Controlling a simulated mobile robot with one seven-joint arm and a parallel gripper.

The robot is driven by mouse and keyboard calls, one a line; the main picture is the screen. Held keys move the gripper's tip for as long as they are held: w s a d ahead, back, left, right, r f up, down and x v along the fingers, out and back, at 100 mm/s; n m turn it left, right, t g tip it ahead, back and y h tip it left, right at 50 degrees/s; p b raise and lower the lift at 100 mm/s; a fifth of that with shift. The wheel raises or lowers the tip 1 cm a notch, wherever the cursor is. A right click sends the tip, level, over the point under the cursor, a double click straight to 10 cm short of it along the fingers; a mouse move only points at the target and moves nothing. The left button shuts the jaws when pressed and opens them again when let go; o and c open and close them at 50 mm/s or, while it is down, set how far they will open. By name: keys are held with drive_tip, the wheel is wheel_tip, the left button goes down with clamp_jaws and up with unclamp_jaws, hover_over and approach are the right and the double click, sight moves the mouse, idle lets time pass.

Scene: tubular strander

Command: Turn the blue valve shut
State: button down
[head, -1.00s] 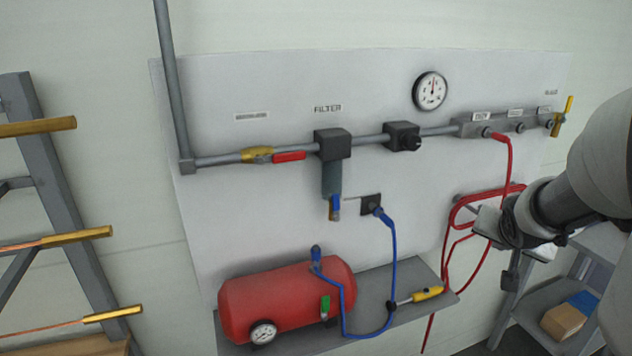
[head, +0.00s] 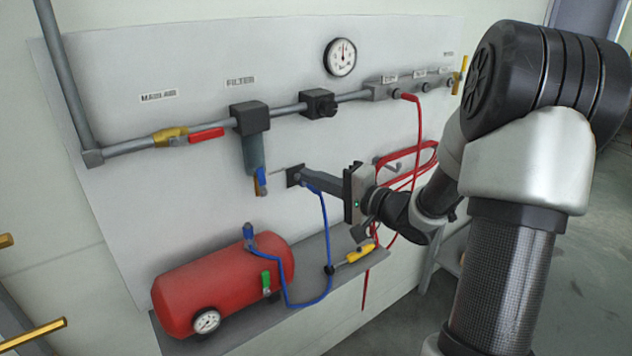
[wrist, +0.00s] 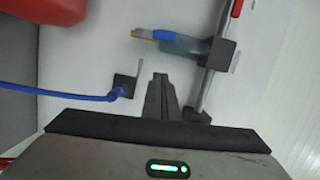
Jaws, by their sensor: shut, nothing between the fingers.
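The blue valve (head: 262,175) is a small blue lever on a brass outlet under the grey filter bowl (head: 252,152). In the head view its lever hangs about upright, roughly in line with the outlet. In the wrist view the blue valve (wrist: 163,35) is beyond my fingertips, clear of them. My gripper (head: 308,177) is shut and empty, reaching left close to the wall panel. In the head view its fingertips overlap the dark wall plate (head: 293,177), to the right of the valve. Contact with the plate cannot be told. My gripper (wrist: 159,78) also shows in the wrist view.
A blue hose (head: 325,225) runs from the wall plate to the red tank (head: 222,285) on the grey shelf (head: 318,262). A thin grey rod (wrist: 140,65) sticks out near the plate. A red-handled yellow valve (head: 172,137) sits on the pipe above. Red hoses (head: 412,155) hang right.

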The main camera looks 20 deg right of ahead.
sight(263, 174)
drive_tip(key=w+a, duration=0.1)
drive_tip(key=a, duration=0.1)
drive_tip(key=w+a, duration=0.1)
drive_tip(key=a, duration=0.1)
drive_tip(key=w+a, duration=0.1)
drive_tip(key=a, duration=0.2)
drive_tip(key=shift+w+f, duration=0.25)
drive_tip(key=shift+w, duration=0.15)
drive_tip(key=n, duration=0.1)
drive_tip(key=a+r+n+p, duration=0.1)
drive_tip(key=shift+s+a+n+h, duration=0.15)
drive_tip(key=shift+s+n+h, duration=0.1)
drive_tip(key=shift+n+h, duration=0.05)
drive_tip(key=shift+s+a+p, duration=0.1)
drive_tip(key=shift+a+p, duration=0.15)
drive_tip(key=shift+p, duration=0.4)
drive_tip(key=shift+a+f, duration=0.1)
drive_tip(key=shift+f, duration=0.1)
